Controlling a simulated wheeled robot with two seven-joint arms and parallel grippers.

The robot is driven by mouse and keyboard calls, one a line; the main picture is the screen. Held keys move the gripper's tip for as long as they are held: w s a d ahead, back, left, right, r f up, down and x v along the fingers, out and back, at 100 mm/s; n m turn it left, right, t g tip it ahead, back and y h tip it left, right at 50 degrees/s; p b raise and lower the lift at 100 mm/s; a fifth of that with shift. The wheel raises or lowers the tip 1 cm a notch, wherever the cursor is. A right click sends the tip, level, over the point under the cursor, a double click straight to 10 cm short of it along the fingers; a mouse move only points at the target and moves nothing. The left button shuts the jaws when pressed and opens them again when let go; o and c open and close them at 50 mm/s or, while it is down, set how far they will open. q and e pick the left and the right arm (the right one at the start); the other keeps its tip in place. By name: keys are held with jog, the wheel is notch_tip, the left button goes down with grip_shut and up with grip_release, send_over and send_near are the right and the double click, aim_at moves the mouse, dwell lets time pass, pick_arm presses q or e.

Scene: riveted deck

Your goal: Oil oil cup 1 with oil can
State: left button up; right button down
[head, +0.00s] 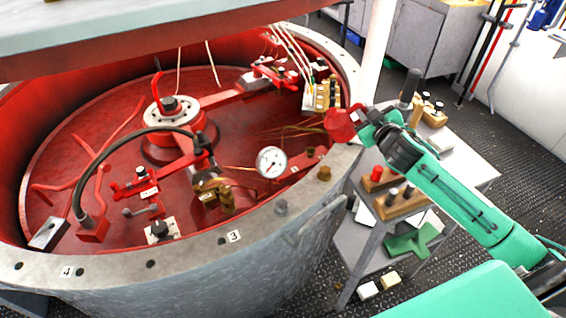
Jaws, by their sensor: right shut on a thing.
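My right gripper (358,116) comes in from the right and is shut on the red oil can (340,126). The can is held over the right rim of the round red-lined vat, beside a block of brass and black fittings. The gripper hides part of the can, and I cannot see where its spout ends. Small fittings sit on the machinery in the vat, including a brass one (226,200) near the front. Small number plates are too small to read surely, so I cannot tell which fitting is oil cup 1. My left gripper is not in view.
The vat's grey rim (190,257) carries plates 3 and 4. A dial gauge (271,162) stands inside it. A pale slab (150,28) overhangs the back left. A white post (378,45) rises behind the can. A small table (462,168) with wooden blocks stands at right.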

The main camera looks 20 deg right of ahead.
jog(key=shift+r, duration=0.1)
jog(key=shift+d+f, duration=0.2)
jog(key=shift+d, duration=0.1)
pick_arm(q)
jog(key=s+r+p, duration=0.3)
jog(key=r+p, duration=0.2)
jog(key=p, duration=0.2)
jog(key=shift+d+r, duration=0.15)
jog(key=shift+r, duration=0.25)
pick_arm(e)
jog(key=s+d+r+m+t, duration=0.1)
jog(key=d+r+m, duration=0.3)
jog(key=r+m, duration=0.2)
jog(key=shift+r, duration=0.45)
